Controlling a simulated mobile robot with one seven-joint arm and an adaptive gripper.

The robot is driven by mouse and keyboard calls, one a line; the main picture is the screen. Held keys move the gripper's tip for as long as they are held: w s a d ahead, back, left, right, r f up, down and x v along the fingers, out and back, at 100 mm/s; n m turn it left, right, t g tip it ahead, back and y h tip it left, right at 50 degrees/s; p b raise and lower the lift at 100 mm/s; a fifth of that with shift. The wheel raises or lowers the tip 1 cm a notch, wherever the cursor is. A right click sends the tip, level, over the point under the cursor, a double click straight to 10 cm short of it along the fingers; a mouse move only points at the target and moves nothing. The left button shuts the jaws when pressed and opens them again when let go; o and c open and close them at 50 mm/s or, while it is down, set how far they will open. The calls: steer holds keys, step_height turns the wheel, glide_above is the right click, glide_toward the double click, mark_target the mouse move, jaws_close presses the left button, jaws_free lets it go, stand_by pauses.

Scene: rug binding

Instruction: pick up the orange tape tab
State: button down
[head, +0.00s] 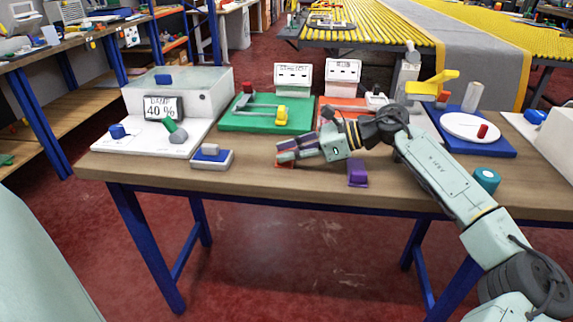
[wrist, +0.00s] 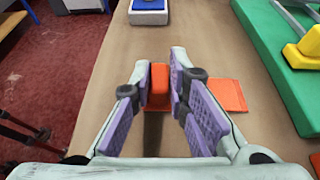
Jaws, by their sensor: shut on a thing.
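The orange tape tab (wrist: 159,85) is a small upright block with a wider foot, between the two purple-padded fingers in the wrist view. My gripper (wrist: 160,92) is shut on it. In the head view my gripper (head: 287,151) is low over the front part of the wooden table, its fingers pointing left. Only a sliver of orange (head: 285,164) shows under the fingers there; the rest is hidden. I cannot tell whether the tab touches the table.
A flat orange piece (wrist: 230,95) lies right of the fingers in the wrist view, before the green board (wrist: 262,38). A white-and-blue block (head: 211,157) lies left of my gripper and a purple tab (head: 357,173) right of it. The table's front edge is close.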

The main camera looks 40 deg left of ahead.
steer(key=shift+w+f, duration=0.15)
steer(key=shift+f, duration=0.1)
